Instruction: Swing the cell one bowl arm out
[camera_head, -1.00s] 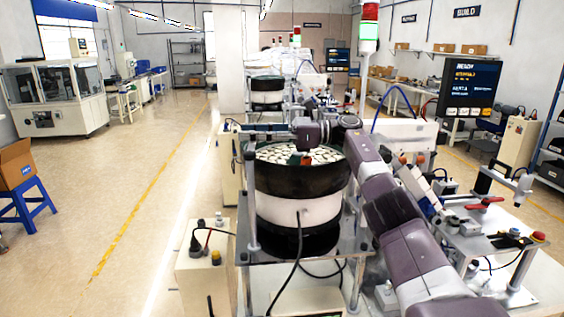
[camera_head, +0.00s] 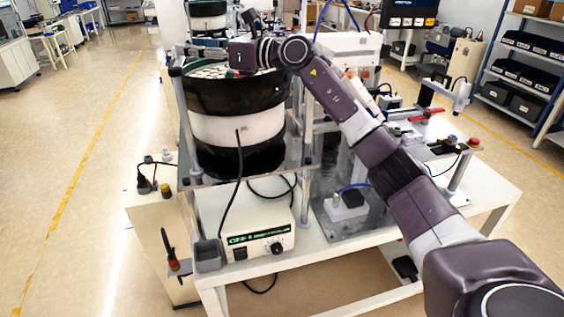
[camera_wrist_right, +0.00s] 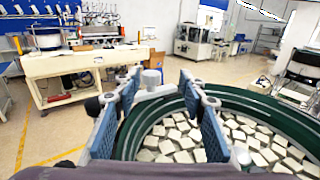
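The cell one bowl feeder (camera_head: 235,131) is a black and white drum full of pale square parts, on a metal plate in the head view. Its green inner rim (camera_wrist_right: 258,101) and parts fill the lower right of the right wrist view. A grey post top with a short curved grey piece (camera_wrist_right: 152,77) stands at the rim; I cannot tell if it is the bowl arm. My right gripper (camera_head: 200,50) reaches left across the bowl top. In the wrist view its fingers (camera_wrist_right: 160,78) are apart, with the post top seen between them and no clear contact. My left gripper is out of view.
A controller box (camera_head: 258,240) sits on the white bench below the bowl. A side box with buttons (camera_head: 160,205) stands at the left. A metal fixture with a red handle (camera_head: 426,115) is at the right. The floor left of the bench is clear.

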